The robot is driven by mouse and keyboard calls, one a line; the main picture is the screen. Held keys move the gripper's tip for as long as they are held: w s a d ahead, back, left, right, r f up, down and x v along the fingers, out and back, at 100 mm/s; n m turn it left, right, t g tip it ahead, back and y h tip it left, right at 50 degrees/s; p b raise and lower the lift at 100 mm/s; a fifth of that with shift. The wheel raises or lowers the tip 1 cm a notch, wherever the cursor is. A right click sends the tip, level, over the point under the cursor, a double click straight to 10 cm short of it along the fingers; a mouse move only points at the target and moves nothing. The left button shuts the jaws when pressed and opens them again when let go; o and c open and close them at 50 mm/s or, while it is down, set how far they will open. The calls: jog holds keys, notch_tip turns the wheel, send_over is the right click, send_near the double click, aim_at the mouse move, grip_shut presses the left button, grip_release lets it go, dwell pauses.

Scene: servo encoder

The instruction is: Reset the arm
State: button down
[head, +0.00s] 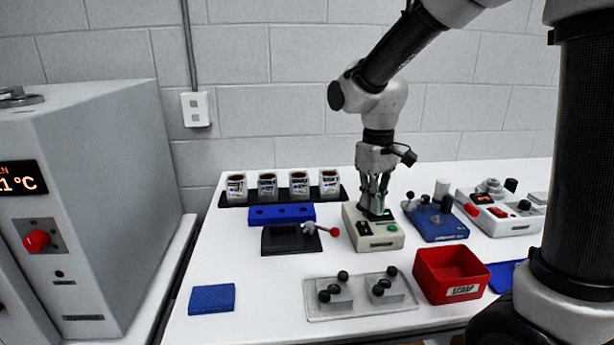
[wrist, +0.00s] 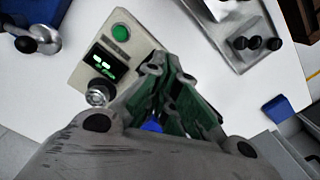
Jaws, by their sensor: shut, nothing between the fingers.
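My gripper (head: 375,209) points down over the beige box (head: 385,243) with a green button, in the middle of the white table. Its fingers are shut with nothing between them. In the wrist view my gripper (wrist: 185,130) shows its green-lined fingers beside the beige box (wrist: 85,68). That box has a green button, a small lit display and a round metal knob there. I cannot tell whether the fingertips touch the box.
A red bin (head: 451,275), a blue device (head: 437,220) and a grey panel (head: 508,208) stand to the right. A clear tray with black knobs (head: 360,296) lies in front. A black lever fixture (head: 291,239) is left. A large grey oven (head: 90,200) stands at far left.

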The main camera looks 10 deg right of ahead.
jog(key=s+d+r+m+t, duration=0.2)
jog(key=s+d+r, duration=0.2)
jog(key=s+d, duration=0.3)
jog(key=s+d+r+m+t, duration=0.2)
jog(key=s+d+r, duration=0.3)
jog(key=s, duration=0.6)
jog(key=shift+d+r+m+t, duration=0.2)
jog(key=shift+d+m+t, duration=0.2)
jog(key=shift+d+m, duration=0.65)
jog(key=shift+d+n, duration=0.15)
jog(key=shift+n, duration=0.1)
